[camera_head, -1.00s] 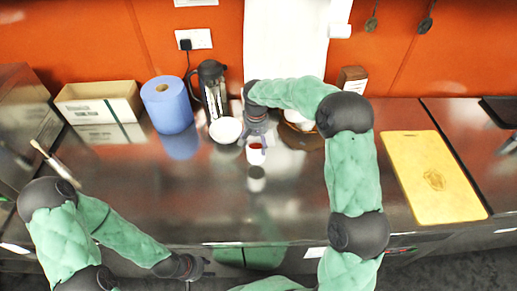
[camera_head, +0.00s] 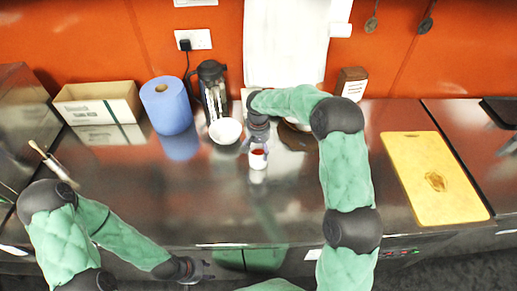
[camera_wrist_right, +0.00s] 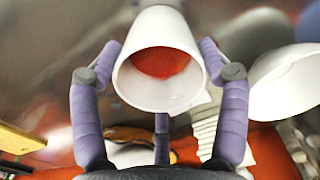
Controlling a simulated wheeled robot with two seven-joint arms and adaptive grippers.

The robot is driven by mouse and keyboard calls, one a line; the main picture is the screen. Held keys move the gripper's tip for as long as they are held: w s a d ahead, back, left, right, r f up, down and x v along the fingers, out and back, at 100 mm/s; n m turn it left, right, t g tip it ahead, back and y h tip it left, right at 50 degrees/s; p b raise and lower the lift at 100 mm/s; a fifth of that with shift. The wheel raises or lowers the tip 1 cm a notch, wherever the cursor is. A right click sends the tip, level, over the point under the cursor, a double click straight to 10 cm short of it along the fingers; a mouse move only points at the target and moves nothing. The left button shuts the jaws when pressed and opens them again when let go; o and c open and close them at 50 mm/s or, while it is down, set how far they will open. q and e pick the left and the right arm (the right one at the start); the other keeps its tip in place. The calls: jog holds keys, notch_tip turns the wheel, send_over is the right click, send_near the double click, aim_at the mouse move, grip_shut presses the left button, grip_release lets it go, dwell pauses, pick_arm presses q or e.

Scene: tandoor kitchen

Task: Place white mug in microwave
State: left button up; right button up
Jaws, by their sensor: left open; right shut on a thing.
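My left gripper (camera_head: 200,271) is open and empty at the counter's front edge, low in the picture. I see no microwave that I can make out for certain; a metal box-like unit (camera_head: 25,110) stands at the far left.
A white bowl (camera_head: 225,130) stands just left of the mug, with a black and steel press (camera_head: 213,90) behind it. A blue paper roll (camera_head: 166,105), a cardboard box (camera_head: 98,102) and a brush (camera_head: 52,162) are further left. A yellow board (camera_head: 433,178) lies at right. The front middle counter is clear.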

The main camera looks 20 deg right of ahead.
jog(key=o, duration=1.6)
jog(key=shift+c, duration=0.2)
jog(key=shift+r, duration=0.1)
